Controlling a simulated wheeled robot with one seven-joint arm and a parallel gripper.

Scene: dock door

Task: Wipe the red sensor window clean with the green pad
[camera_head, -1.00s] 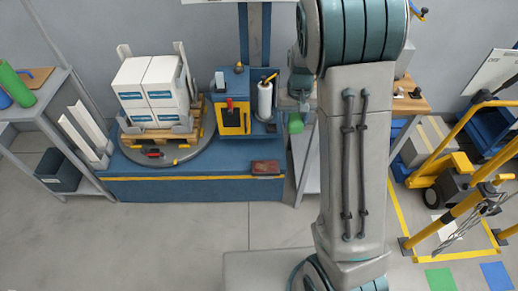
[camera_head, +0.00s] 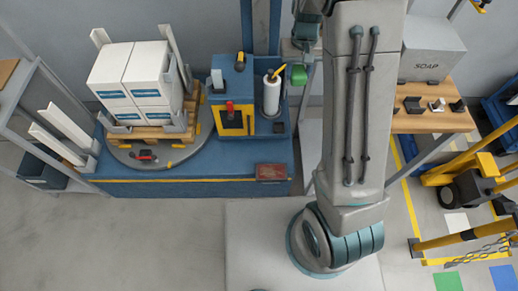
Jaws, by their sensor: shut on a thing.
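A dark red panel (camera_head: 271,172), which looks like the sensor window, sits at the front right of the blue machine base (camera_head: 200,188). Its surface looks dull and brownish; I cannot make out single marks. My gripper (camera_head: 298,66) is at the upper middle, partly hidden by my arm. It is shut on the green pad (camera_head: 298,76), which shows as a small green end below it. The pad is apart from the panel, above and to the right of it in the picture, just right of the white film roll (camera_head: 271,95).
A turntable (camera_head: 190,150) carries a pallet of white boxes (camera_head: 138,75). A blue and yellow control box (camera_head: 236,118) with a red part stands beside the roll. A wooden bench (camera_head: 430,122) with a soap carton (camera_head: 432,62) is at right. Floor in front is clear.

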